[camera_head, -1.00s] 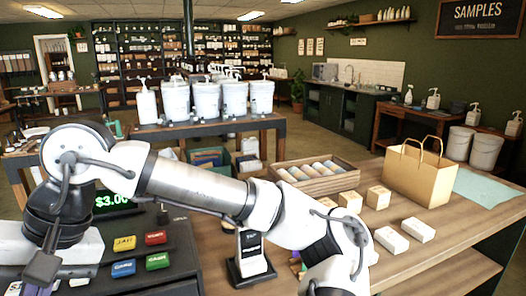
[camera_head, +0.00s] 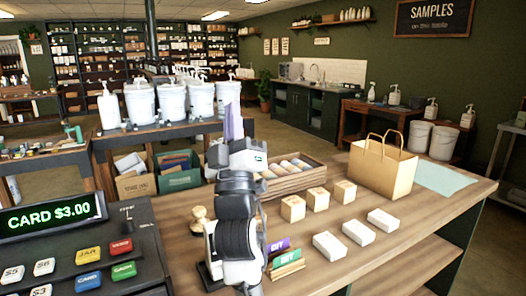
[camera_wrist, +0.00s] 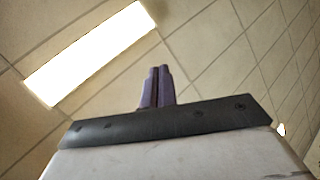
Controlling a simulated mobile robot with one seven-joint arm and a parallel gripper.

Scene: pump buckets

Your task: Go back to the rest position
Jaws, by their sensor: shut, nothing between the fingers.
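My gripper (camera_head: 232,108) points upward over the counter in the head view, with its purple fingers raised in front of the pump buckets. In the wrist view the two purple fingers (camera_wrist: 157,88) stand side by side and touch, with nothing between them. Behind the fingers the wrist view shows only ceiling tiles and a lit panel (camera_wrist: 90,52). My arm stands upright in the middle of the head view and hides part of the counter and the wooden tray's left end.
The wooden counter (camera_head: 400,222) holds a paper bag (camera_head: 382,168), a tray of rolls (camera_head: 291,176), small tan boxes (camera_head: 293,208), white boxes (camera_head: 330,246) and gift cards (camera_head: 285,258). A register (camera_head: 75,250) stands at left. White pump buckets (camera_head: 171,101) stand on a table behind.

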